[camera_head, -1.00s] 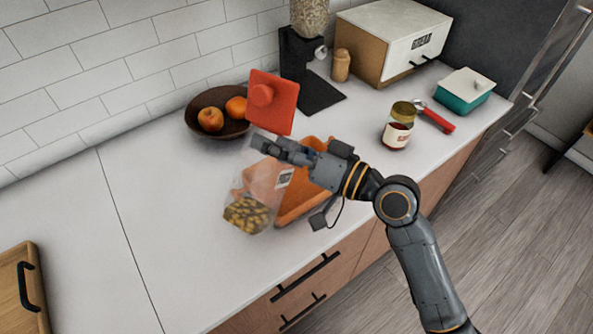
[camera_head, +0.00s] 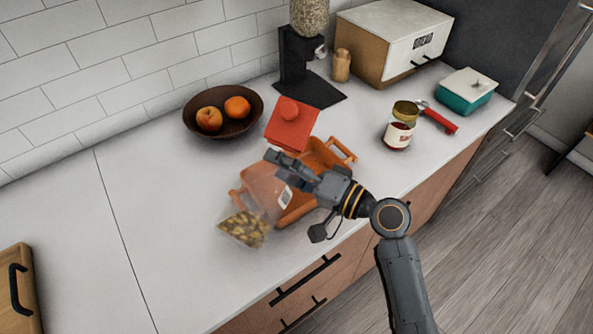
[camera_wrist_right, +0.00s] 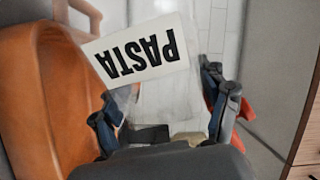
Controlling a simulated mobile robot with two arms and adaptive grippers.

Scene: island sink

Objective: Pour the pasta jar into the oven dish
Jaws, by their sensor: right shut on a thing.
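The orange oven dish (camera_head: 328,157) lies behind and under the jar, partly hidden by jar and gripper. It also shows at the left of the wrist view (camera_wrist_right: 25,90). My left gripper is not in view.
A brown bowl (camera_head: 222,128) with fruit stands behind. A dark coffee grinder (camera_head: 297,70) is at the wall. A sauce jar (camera_head: 399,130), a red-handled tool (camera_head: 440,121) and a teal dish (camera_head: 466,97) are right. The counter to the left is clear up to a wooden board (camera_head: 20,300).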

